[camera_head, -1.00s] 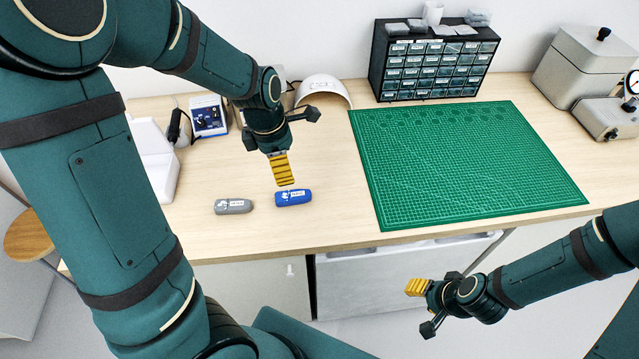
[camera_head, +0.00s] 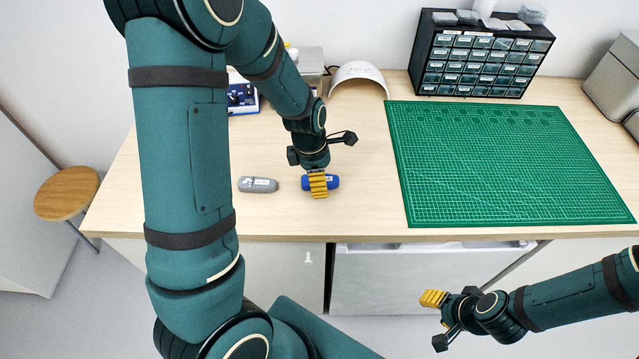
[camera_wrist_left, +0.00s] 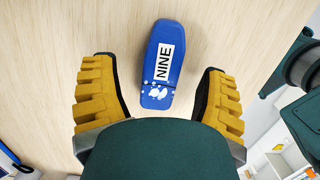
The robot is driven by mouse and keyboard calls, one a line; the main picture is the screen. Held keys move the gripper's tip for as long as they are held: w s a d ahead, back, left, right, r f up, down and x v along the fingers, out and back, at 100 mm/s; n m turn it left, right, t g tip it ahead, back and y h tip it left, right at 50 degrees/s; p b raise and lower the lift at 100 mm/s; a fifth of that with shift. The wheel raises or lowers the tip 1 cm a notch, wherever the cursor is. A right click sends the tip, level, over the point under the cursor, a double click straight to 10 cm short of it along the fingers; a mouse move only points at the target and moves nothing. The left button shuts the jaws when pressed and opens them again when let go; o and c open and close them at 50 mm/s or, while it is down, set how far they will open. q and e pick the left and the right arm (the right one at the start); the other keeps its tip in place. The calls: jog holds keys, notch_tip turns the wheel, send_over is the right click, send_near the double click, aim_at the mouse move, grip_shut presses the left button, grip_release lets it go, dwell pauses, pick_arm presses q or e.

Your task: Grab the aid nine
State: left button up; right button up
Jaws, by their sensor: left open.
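A blue case (camera_head: 333,182) lies on the wooden bench near its front edge. In the left wrist view the blue case (camera_wrist_left: 163,62) shows a white label reading NINE. My left gripper (camera_head: 318,186) is over the blue case and hides part of it in the head view. It is open, with the case lying between the lines of its two yellow fingers (camera_wrist_left: 158,72) and clear of both. Whether the fingertips are down beside the case I cannot tell. My right gripper (camera_head: 433,298) is in front of the bench, away from the case; its finger gap is not clear.
A grey case (camera_head: 258,185) lies just left of the blue one. A green cutting mat (camera_head: 510,165) covers the right of the bench. A black drawer cabinet (camera_head: 480,58) and a white curved shell (camera_head: 358,78) stand at the back. A wooden stool (camera_head: 67,193) is at far left.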

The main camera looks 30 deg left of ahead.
pick_arm(q)
jog(key=shift+d+f, duration=0.1)
jog(key=shift+f, duration=0.5)
grip_shut()
